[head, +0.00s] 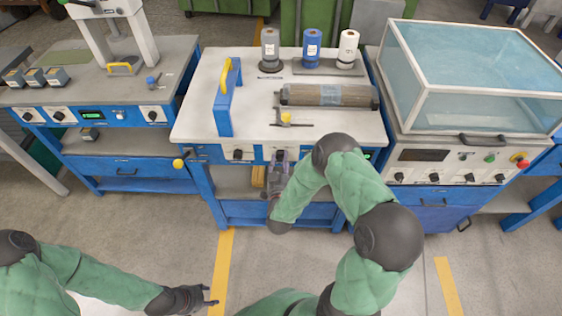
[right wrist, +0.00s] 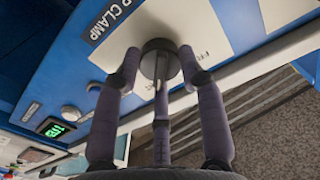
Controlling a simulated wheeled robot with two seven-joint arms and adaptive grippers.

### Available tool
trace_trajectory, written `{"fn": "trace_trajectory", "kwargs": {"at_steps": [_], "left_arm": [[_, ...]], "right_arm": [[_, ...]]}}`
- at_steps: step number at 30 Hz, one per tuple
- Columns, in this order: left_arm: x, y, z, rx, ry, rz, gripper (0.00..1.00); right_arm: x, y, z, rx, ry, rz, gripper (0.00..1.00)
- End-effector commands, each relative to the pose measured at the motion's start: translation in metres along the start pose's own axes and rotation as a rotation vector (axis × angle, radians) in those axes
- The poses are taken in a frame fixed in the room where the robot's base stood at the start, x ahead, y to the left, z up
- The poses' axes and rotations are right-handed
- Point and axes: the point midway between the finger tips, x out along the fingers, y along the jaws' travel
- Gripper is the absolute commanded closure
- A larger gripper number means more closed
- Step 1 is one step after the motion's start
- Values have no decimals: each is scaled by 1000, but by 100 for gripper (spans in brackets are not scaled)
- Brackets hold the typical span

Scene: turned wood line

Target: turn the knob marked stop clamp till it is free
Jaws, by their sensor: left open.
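The stop clamp knob (right wrist: 158,58) is a dark round knob on a cream plate, on the blue front panel of the middle bench. Beside it a dark label (right wrist: 110,18) shows the end of its name, "P CLAMP". Print on the plate is partly legible, seemingly "FREE". My right gripper (right wrist: 160,65) has its fingers around the knob, fingertips at its sides; I cannot tell whether they press on it. In the head view my right gripper (head: 279,160) is at the panel and hides the knob. My left gripper (head: 208,297) is open and empty, low over the floor.
Another knob (head: 238,154) sits left of my right gripper on the panel. A green display (right wrist: 55,128) is nearby. On the bench top are a blue stand (head: 228,100), a grey-brown roll (head: 330,95) and several bottles. A glass-covered machine (head: 460,80) stands right.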

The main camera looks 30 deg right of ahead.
Motion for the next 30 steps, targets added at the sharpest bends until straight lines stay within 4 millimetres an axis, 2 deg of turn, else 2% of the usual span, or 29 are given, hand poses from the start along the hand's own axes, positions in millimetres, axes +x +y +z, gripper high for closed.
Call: {"fn": "trace_trajectory", "kwargs": {"at_steps": [8,14,30], "left_arm": [[0,0,0,0,0,0,49],[1,0,0,0,0,0,49],[1,0,0,0,0,0,49]], "right_arm": [[1,0,-1,-32,4,0,93],[1,-1,-1,-131,4,0,93],[1,-2,-2,-620,6,0,93]]}}
